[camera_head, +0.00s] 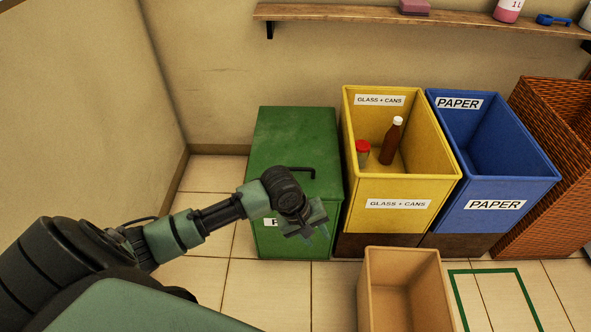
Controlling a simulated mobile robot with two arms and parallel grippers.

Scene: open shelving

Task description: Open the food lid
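The green food bin (263,190) stands at the left end of the bin row. Its flat green lid (293,137) is down and closed, with a dark bar handle (297,170) near the front edge. A white label (270,222) on the front is mostly hidden by my arm. My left gripper (308,236) is in front of the bin's front face, lower in the picture than the handle and apart from it. It points downward, and its finger opening is not clear. My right gripper is not in view.
A yellow glass and cans bin (398,190) holds a brown bottle (391,142) and a red-lidded jar (362,151). A blue paper bin (508,182) and a wicker basket (560,125) stand right of it. An open tan box (403,295) is on the floor in front.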

